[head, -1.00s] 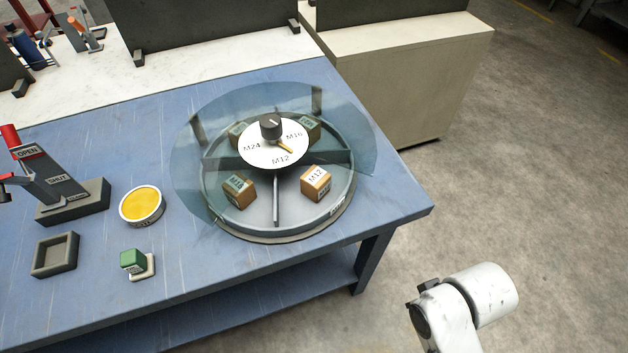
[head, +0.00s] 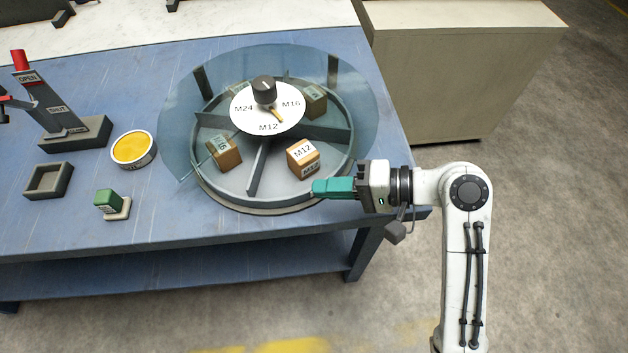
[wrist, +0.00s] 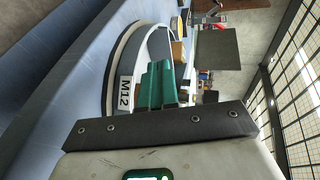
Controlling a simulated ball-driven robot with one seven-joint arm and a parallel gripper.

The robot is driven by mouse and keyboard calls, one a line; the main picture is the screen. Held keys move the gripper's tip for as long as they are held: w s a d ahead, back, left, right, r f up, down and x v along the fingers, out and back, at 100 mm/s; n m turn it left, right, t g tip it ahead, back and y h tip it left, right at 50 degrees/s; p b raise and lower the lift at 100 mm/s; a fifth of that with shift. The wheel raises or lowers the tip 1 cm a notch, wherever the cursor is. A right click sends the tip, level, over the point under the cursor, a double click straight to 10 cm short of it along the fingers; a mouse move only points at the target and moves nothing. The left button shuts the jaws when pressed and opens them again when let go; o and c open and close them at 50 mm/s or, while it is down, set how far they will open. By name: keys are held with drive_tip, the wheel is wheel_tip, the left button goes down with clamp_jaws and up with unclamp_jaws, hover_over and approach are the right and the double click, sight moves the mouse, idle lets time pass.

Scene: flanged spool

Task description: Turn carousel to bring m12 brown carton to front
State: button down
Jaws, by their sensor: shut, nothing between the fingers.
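The round carousel (head: 225,192) stands on the blue table with divided compartments under a clear cover. A white dial with M24, M16 and M12 and a black knob (head: 264,90) sits at its middle. The M12 brown carton (head: 303,158) is in the front right compartment. Another carton (head: 223,152) is in the front left one, and others lie at the back. My gripper (head: 316,188), with green fingers, is shut and empty at the carousel's front right rim. In the wrist view, the fingers (wrist: 155,86) are beside the rim's M12 label (wrist: 124,93); contact is unclear.
A lever stand (head: 75,133) marked OPEN and SHUT, a yellow-topped round tin (head: 133,149), a small square tray (head: 48,181) and a green block on a stand (head: 109,201) are to the left. A beige cabinet (head: 450,90) stands behind right.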

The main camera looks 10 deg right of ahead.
sight(251, 187)
drive_tip(key=x, duration=0.7)
drive_tip(key=r+p+x, duration=0.1)
drive_tip(key=x, duration=0.3)
drive_tip(key=shift+w+a, duration=0.1)
drive_tip(key=shift+a, duration=0.3)
drive_tip(key=shift+w+a+f, duration=0.1)
drive_tip(key=shift+a, duration=0.05)
